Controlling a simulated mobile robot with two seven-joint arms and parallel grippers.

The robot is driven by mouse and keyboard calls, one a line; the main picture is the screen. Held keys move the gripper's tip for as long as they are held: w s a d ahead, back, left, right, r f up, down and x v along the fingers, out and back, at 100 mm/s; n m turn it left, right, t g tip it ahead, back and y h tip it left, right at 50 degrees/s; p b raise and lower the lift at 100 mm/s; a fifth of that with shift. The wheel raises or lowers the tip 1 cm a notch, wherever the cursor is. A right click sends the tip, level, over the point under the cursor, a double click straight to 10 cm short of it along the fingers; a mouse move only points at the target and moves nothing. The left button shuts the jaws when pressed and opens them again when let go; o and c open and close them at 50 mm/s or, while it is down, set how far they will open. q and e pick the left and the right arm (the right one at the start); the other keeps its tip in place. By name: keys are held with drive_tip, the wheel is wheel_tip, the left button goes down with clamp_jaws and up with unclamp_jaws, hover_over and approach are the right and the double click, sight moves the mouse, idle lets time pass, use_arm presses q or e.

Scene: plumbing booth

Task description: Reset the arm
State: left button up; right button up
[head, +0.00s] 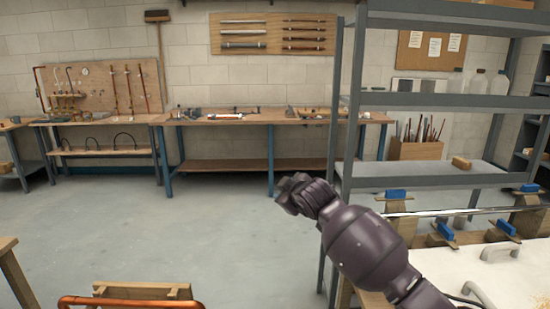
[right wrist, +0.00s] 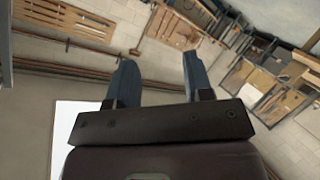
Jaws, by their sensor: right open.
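My right arm comes in from the lower right of the head view, and its dark gripper (head: 296,193) is raised over the open floor, left of the grey metal shelf. In the right wrist view the two blue-grey fingers of this right gripper (right wrist: 158,85) stand apart with nothing between them. My left gripper is not in the head view.
The grey shelf rack (head: 435,100) stands close to the right arm. A pipe on wooden blocks with blue clamps (head: 445,231) lies at the right. A copper pipe (head: 130,302) is at the lower left. Workbenches (head: 270,119) line the back wall. The middle floor (head: 200,225) is clear.

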drive_tip(key=s+d+f+m+h, duration=0.1)
drive_tip(key=s+d+f+m, duration=0.2)
drive_tip(key=s+d+f, duration=0.5)
drive_tip(key=s+d+f+m+g+h, duration=0.1)
drive_tip(key=s+d+f+m, duration=0.3)
drive_tip(key=s+d+f, duration=0.4)
drive_tip(key=s+d+f+m+g+h, duration=0.1)
drive_tip(key=s+d+f+m, duration=0.3)
drive_tip(key=s+f, duration=1.3)
drive_tip(key=s+d+h, duration=0.1)
drive_tip(key=s+d, duration=0.1)
drive_tip(key=s, duration=0.6)
drive_tip(key=s+d, duration=0.2)
drive_tip(key=s, duration=0.6)
drive_tip(key=shift+f+h, duration=0.25)
drive_tip(key=shift+h, duration=0.15)
